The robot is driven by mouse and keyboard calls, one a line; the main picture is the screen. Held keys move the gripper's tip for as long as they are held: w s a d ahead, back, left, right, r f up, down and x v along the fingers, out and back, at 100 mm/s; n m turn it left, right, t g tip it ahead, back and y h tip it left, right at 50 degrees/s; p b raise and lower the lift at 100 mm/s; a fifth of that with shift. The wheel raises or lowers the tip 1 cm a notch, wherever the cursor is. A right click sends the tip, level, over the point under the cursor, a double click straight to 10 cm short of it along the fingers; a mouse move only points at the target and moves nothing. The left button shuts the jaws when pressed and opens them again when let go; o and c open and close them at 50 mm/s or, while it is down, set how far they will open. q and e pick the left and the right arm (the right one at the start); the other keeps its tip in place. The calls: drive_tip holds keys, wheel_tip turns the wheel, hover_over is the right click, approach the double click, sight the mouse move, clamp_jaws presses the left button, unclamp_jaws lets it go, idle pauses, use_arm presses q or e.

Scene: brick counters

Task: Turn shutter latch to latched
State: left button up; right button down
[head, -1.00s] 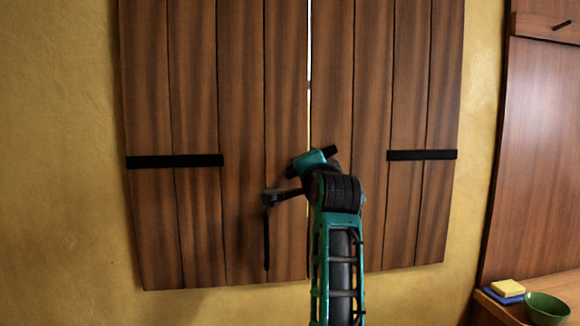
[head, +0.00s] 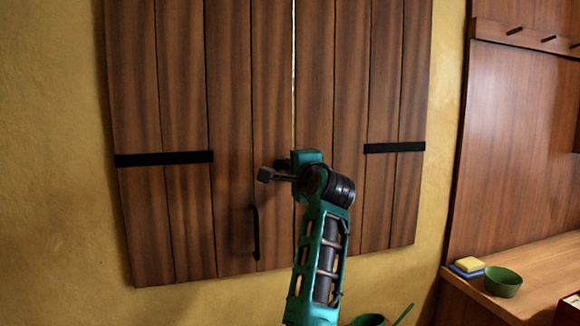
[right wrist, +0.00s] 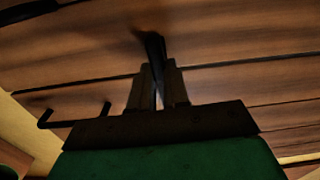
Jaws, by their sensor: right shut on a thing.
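The wooden shutters (head: 231,120) are closed, with a thin bright gap between the two leaves. The dark latch shows in the right wrist view (right wrist: 153,44) as a bar between the fingers. In the head view my right gripper (head: 283,172) is at the shutters' meeting edges and hides most of the latch, so its exact angle is unclear. In the right wrist view the gripper (right wrist: 159,84) is shut on the latch, one finger on each side. A black pull handle (head: 255,232) is on the left leaf, below the gripper. My left gripper is not in view.
Black hinge straps (head: 164,159) cross both leaves. At the right, a wooden counter (head: 540,275) holds a green bowl (head: 503,281) and a yellow sponge (head: 469,264) on a blue one. A pegged wood panel (head: 515,130) stands behind. Yellow wall surrounds the shutters.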

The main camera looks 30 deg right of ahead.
drive_tip(key=shift+m, duration=0.3)
drive_tip(key=c, duration=1.1)
unclamp_jaws()
drive_tip(key=b+v, duration=0.1)
drive_tip(key=v, duration=1.2)
